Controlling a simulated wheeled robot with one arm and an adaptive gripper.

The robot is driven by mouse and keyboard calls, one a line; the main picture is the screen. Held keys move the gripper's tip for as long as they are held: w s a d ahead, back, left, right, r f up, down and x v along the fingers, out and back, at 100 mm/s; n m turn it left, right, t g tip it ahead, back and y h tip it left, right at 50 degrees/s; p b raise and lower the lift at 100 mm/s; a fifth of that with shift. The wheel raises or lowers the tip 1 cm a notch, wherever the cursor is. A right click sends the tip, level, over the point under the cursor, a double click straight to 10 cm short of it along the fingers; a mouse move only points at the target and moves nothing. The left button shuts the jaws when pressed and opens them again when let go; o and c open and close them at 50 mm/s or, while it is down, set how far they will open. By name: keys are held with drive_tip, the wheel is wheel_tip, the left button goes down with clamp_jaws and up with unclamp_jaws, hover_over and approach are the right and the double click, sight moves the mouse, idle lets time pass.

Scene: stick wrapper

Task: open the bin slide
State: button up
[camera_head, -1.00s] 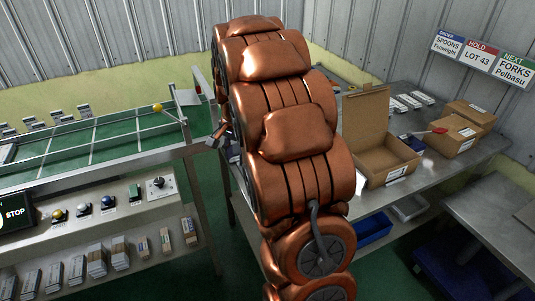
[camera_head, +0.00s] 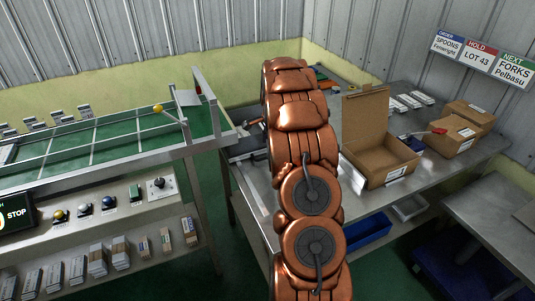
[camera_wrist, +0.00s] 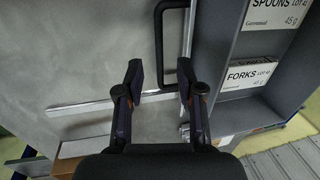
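In the wrist view, a black loop-shaped handle (camera_wrist: 158,45) stands at the edge of a flat grey surface, beside a dark grey bin (camera_wrist: 222,75). I take the handle to belong to the bin slide. My gripper (camera_wrist: 160,78) is open, its two dark fingers pointing at the handle. The handle's left bar shows between the fingertips, and its right end lies near the right finger. I cannot tell whether they touch. In the head view the bin (camera_head: 244,146) shows partly at the left end of the bench; my copper arm hides the rest and the gripper.
Cards reading SPOONS (camera_wrist: 272,20) and FORKS (camera_wrist: 248,76) lie in the bin's compartments. In the head view an open cardboard box (camera_head: 385,165) stands on the metal bench (camera_head: 350,208) right of my arm. A green-topped rail table (camera_head: 110,135) is at left.

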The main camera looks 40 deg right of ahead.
sight(267, 157)
drive_tip(key=shift+w+d+f+p, duration=0.1)
drive_tip(key=shift+w+f+p, duration=0.2)
drive_tip(key=shift+f, duration=0.85)
drive_tip(key=shift+w+f+p, duration=0.1)
drive_tip(key=shift+f+p, duration=0.25)
drive_tip(key=shift+f, duration=0.75)
drive_tip(key=shift+w+d+f+p, duration=0.15)
drive_tip(key=shift+f+p, duration=0.2)
drive_tip(key=shift+f, duration=0.8)
drive_tip(key=shift+a, duration=0.1)
drive_tip(key=shift+c, duration=0.3)
clamp_jaws()
